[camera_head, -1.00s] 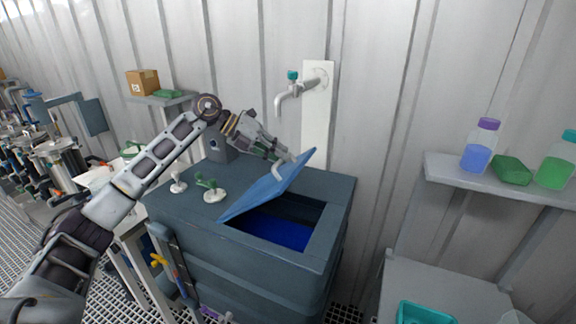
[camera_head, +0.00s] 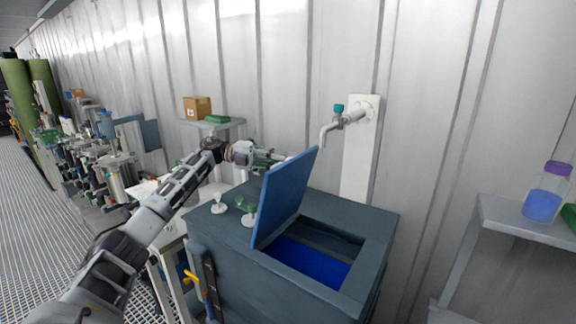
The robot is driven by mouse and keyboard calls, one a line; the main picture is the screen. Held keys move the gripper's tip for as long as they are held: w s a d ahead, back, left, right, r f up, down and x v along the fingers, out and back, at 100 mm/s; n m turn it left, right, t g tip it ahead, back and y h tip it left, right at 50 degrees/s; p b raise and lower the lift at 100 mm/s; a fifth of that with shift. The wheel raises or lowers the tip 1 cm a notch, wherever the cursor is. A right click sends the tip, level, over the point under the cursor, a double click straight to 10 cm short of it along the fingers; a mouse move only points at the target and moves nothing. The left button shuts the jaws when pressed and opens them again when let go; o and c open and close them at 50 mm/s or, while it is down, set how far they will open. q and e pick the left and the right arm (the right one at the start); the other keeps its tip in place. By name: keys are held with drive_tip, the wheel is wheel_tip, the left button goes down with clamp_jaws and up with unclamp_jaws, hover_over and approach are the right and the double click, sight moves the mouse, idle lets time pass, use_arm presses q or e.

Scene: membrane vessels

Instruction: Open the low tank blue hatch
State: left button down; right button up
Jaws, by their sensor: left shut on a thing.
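The low tank (camera_head: 225,265) is a dark grey-blue box with a square opening in its top, and blue shows inside the opening. Its blue hatch (camera_head: 287,196) stands raised and steeply tilted along the opening's left side. My left gripper (camera_head: 282,158) is behind the hatch near its upper edge, shut on the hatch's handle, which the panel mostly hides. My left arm comes in from the lower left. My right gripper is not in view.
A tap (camera_head: 345,121) on a white wall panel juts out above the tank's back. White and green fittings (camera_head: 220,206) stand on the tank's top left. A shelf (camera_head: 525,219) with a purple-capped bottle (camera_head: 545,192) is at the right. Lab equipment crowds the left.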

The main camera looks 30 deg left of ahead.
use_arm(q)
drive_tip(key=a+h, duration=0.1)
drive_tip(key=a, duration=0.1)
drive_tip(key=shift+a+f, duration=0.1)
drive_tip(key=shift+a, duration=0.25)
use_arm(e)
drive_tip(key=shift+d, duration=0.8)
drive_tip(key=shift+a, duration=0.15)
use_arm(q)
drive_tip(key=c, duration=1.5)
unclamp_jaws()
drive_tip(key=v, duration=1.2)
drive_tip(key=shift+f, duration=0.15)
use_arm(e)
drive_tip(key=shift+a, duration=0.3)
